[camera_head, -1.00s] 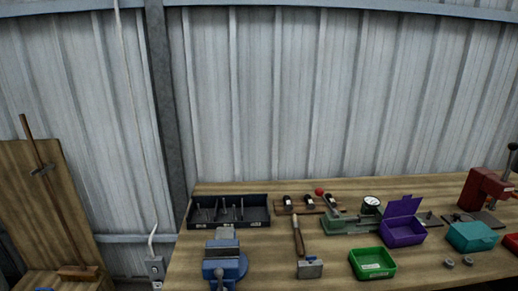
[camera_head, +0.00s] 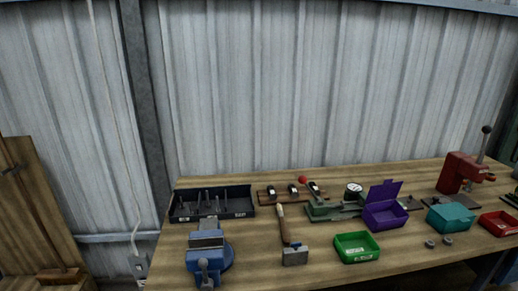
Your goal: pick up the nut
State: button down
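Two small grey round pieces that look like nuts lie on the wooden workbench (camera_head: 310,274), right of the green bin and in front of the teal bin. One nut (camera_head: 430,244) is on the left and the other nut (camera_head: 448,240) is just right of it, a little apart. They are too small to make out their shape or holes. My gripper is not in view.
A green bin (camera_head: 357,247), an open purple box (camera_head: 384,214), a teal bin (camera_head: 451,217) and a red bin (camera_head: 499,224) stand near the nuts. A red press (camera_head: 462,172), hammer (camera_head: 294,255), blue vise (camera_head: 207,255) and black tray (camera_head: 212,203) are also on the bench.

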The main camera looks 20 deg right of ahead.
aim_at(430, 244)
jog(key=z, duration=1.3)
jog(key=i+l+z, duration=0.35)
